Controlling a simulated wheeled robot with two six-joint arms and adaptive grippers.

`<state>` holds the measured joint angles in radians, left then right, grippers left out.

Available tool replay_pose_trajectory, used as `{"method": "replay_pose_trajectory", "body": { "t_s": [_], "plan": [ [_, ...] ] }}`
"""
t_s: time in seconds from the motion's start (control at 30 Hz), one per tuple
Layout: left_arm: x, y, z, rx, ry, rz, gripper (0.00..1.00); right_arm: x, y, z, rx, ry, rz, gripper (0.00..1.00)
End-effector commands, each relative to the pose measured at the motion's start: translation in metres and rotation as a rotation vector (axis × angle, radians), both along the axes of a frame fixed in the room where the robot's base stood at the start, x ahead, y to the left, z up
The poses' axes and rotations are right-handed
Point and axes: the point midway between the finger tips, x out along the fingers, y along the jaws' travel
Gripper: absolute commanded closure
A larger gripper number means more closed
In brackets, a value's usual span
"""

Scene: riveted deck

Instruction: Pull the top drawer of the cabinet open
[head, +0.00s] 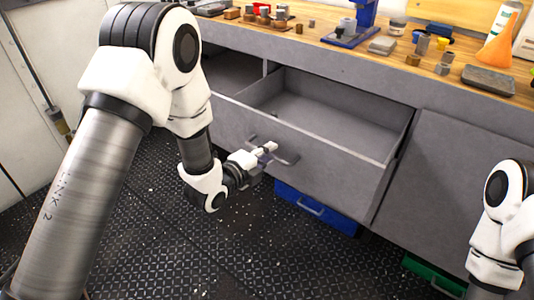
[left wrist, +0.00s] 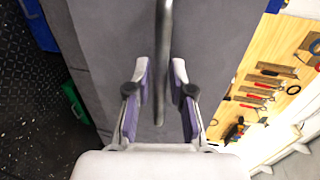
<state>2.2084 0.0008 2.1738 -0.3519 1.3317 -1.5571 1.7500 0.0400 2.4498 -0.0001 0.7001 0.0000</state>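The grey cabinet (head: 465,170) stands under a wooden worktop. Its top drawer (head: 335,165) is pulled well out, and the inside I can see is empty. The drawer's metal bar handle (head: 289,160) is on its front face; it also shows in the left wrist view (left wrist: 164,50). My left gripper (head: 269,148) is at the handle. In the left wrist view, its two fingers (left wrist: 160,72) are parted, one on each side of the bar, with small gaps showing. My right arm is at the right edge of the head view; its gripper is out of view.
A blue drawer or bin (head: 315,208) with a handle is low under the open drawer. A green one (head: 435,275) is low at the right. Blocks, tools and bottles stand on the worktop (head: 345,57). The dark riveted floor (head: 230,250) in front looks clear.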

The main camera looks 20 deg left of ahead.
Motion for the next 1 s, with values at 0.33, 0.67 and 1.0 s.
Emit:
{"method": "replay_pose_trajectory", "body": {
  "t_s": [0.33, 0.67, 1.0],
  "plan": [
    [-0.002, 0.001, 0.001, -0.001, 0.0, 0.001, 0.63, 0.0, 0.0, 0.0, 0.0, 0.0, 0.0, 0.6],
    [-0.055, 0.021, 0.012, -0.003, 0.002, 0.003, 0.63, 0.0, 0.0, 0.0, 0.0, 0.0, 0.0, 0.6],
    [-0.069, 0.025, 0.015, 0.0, 0.0, 0.0, 0.63, 0.0, 0.0, 0.0, 0.0, 0.0, 0.0, 0.6]
  ]
}}
